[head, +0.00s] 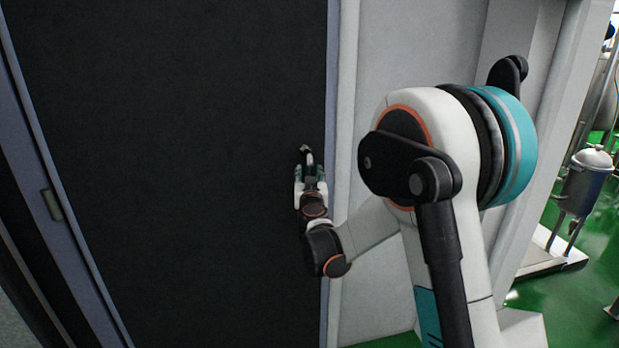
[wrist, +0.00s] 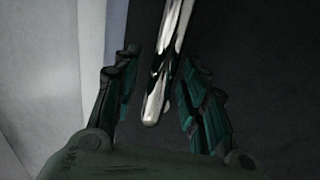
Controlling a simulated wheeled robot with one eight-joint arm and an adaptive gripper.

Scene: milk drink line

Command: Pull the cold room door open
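The cold room door (head: 190,140) is a large dark panel filling the left of the head view. It looks closed in its frame. A shiny metal handle (wrist: 165,75) shows in the wrist view, running from the top edge down between my fingers. My gripper (head: 306,158) is at the right side of the door in the head view, at the handle. In the wrist view my gripper (wrist: 158,88) has its fingers apart on either side of the handle, with a gap on the left side. The handle is mostly hidden by my gripper in the head view.
A pale door frame and wall (head: 400,60) stand right of the door. A hinge (head: 52,205) shows on the left frame. A metal vessel (head: 588,180) stands on a green floor at the far right.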

